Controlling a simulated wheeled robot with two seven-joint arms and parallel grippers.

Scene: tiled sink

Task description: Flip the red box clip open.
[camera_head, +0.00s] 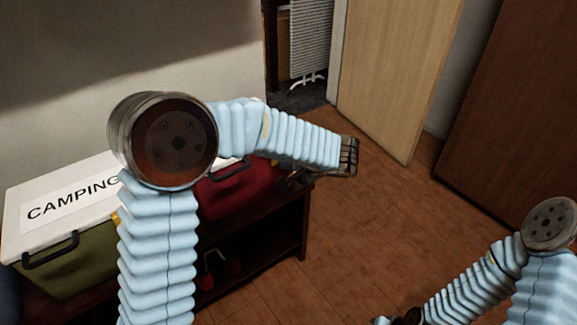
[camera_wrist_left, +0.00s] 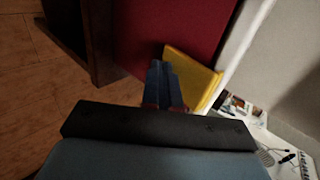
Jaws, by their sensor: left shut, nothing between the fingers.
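The red box (camera_head: 240,190) stands on a dark wooden bench, partly hidden behind my left arm in the head view. In the left wrist view, its red side (camera_wrist_left: 175,28) fills the top middle, with a pale lid edge to the right. A yellow clip (camera_wrist_left: 203,77) is on that side near the lid, partly covered by my fingers. I cannot tell whether it is latched. My left gripper (camera_wrist_left: 164,72) is shut and empty, its tips over or against the clip; contact is unclear. In the head view it (camera_head: 290,181) is at the box's right end. My right gripper (camera_head: 384,320) barely shows at the bottom edge.
A green box with a white lid marked CAMPING (camera_head: 75,200) stands left of the red box. The dark bench (camera_head: 285,235) holds both. The wooden floor (camera_head: 390,220) to the right is clear. A light wooden door (camera_head: 395,70) stands at the back.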

